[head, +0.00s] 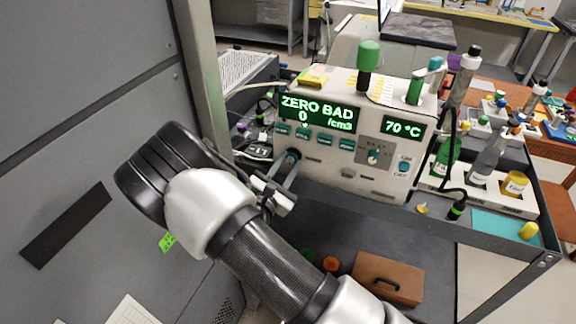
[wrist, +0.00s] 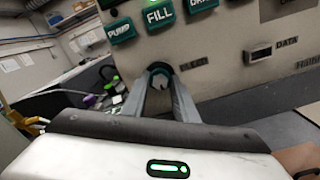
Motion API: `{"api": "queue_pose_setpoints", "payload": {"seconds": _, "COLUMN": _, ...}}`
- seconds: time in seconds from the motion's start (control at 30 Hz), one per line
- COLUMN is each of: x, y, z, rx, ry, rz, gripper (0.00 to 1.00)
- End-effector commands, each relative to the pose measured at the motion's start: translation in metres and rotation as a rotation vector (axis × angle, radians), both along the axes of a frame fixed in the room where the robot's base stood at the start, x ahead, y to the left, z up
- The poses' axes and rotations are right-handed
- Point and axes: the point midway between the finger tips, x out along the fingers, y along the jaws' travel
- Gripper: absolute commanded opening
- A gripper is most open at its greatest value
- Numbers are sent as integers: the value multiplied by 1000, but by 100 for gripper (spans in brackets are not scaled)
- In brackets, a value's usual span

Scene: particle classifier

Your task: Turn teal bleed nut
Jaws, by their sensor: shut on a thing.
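The teal bleed nut (wrist: 157,69) is low on the front panel of the particle classifier (head: 340,172), under the row of teal buttons. In the wrist view my gripper (wrist: 160,90) has one finger at each side of the nut and is shut on it. The fingers cover the nut's sides, and a dark round opening shows between them. In the head view my gripper (head: 287,168) reaches the panel's lower left, where the nut (head: 293,154) is mostly hidden. The display (head: 317,114) reads ZERO BAD, 0 /cm3.
A teal FILL button (wrist: 159,14) is just above my gripper. A grey cabinet wall (head: 80,120) stands close to my arm at left. Bottles stand in a white holder (head: 500,200) at right. A brown case (head: 388,279) lies on the shelf below.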

Motion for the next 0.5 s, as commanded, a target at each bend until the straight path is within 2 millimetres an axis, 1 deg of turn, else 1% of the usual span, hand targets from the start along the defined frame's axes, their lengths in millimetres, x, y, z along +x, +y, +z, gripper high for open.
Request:
{"api": "queue_pose_setpoints", "payload": {"seconds": 0.03, "x": -2, "y": 1, "z": -3, "rx": 12, "ry": 3, "rz": 2, "gripper": 4}}
{"api": "queue_pose_setpoints", "payload": {"seconds": 0.5, "x": -3, "y": 2, "z": -4, "rx": 38, "ry": -4, "rz": 2, "gripper": 4}}
